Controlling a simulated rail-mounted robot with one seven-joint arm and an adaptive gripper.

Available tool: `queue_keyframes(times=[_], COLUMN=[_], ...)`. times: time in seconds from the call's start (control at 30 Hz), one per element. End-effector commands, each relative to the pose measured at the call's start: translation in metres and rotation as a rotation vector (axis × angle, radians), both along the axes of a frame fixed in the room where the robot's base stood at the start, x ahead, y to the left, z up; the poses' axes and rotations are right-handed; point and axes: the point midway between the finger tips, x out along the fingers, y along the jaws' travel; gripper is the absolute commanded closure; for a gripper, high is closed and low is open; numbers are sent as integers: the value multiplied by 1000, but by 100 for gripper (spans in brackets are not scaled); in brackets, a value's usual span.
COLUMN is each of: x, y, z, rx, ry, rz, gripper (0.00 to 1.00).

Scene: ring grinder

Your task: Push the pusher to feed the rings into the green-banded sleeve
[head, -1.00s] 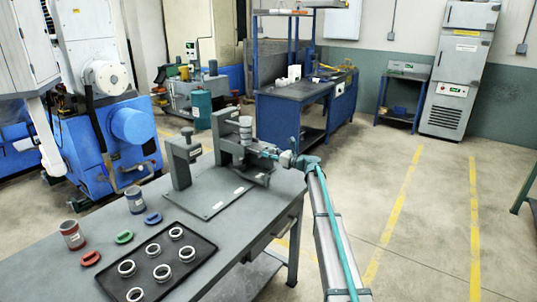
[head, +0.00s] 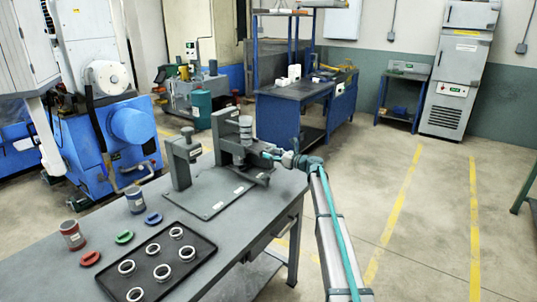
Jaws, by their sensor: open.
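A press fixture (head: 229,145) with two dark uprights stands on a grey plate at the far end of the workbench. A stacked grey and pale cylinder (head: 245,130) stands upright in it; I cannot make out a green band on it. My gripper (head: 268,156) is open beside the fixture's right side, at the height of its block. I cannot tell whether it touches the pusher, which I cannot pick out from the fixture. A red-banded sleeve (head: 73,236) and a blue-banded sleeve (head: 135,201) stand on the bench. Several pale rings (head: 163,272) lie on a black tray (head: 207,246).
Red (head: 91,259), green (head: 124,237) and blue (head: 153,218) oval pieces lie beside the tray. The grey workbench (head: 240,224) is clear between tray and plate. Blue machinery (head: 130,125) stands behind left. Floor to the right is open.

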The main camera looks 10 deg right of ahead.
Motion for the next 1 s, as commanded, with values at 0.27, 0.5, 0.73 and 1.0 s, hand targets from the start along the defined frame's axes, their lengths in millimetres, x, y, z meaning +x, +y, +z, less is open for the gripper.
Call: queue_keyframes(times=[0.27,0.5,0.73,1.0], x=[-13,-23,-29,-29], y=[-14,-25,-33,-33], z=[0,0,0,0], rx=[0,0,0,0], ry=[0,0,0,0], rz=[0,-1,0,0], gripper=[38,38,38,38])
